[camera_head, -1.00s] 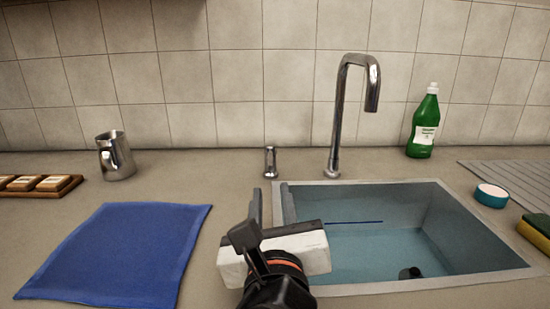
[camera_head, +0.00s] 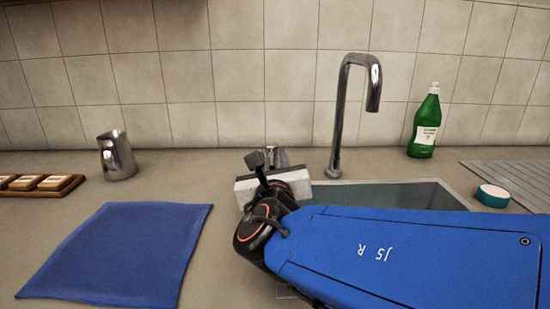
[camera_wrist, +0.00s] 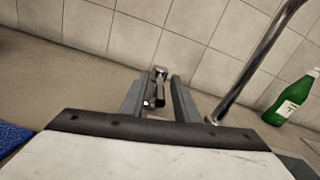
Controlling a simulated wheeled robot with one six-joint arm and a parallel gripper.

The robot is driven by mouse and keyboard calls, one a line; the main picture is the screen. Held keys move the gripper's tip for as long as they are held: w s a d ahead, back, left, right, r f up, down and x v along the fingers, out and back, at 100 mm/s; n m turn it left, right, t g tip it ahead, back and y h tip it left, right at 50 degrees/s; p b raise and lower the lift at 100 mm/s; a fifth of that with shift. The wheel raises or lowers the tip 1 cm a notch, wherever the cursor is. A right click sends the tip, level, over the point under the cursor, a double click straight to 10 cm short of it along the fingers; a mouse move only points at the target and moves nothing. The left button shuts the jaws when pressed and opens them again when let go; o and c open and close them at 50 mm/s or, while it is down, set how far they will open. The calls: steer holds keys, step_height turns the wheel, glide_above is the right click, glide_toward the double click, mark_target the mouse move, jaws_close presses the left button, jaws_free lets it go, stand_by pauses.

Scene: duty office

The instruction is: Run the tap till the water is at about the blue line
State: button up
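The chrome tap (camera_head: 340,110) stands behind the sink (camera_head: 400,193), with no stream visible at its spout. Its small lever (camera_wrist: 155,85) stands left of the spout. In the wrist view the lever is between the two fingers of my gripper (camera_wrist: 158,82), with a gap visible beside it. In the head view my gripper (camera_head: 272,158) is at the lever and partly covers it. My arm hides most of the basin, so the blue line and the water level are out of sight.
A green bottle (camera_head: 424,125) and a round teal-and-white item (camera_head: 492,195) stand right of the tap, near a ribbed drainboard (camera_head: 510,178). A metal jug (camera_head: 117,157), a wooden tray (camera_head: 60,190) and a blue cloth (camera_head: 120,253) lie left.

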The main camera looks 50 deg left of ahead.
steer(key=shift+w+a, duration=0.2)
steer(key=shift+a, duration=0.1)
steer(key=shift+c, duration=0.3)
jaws_close()
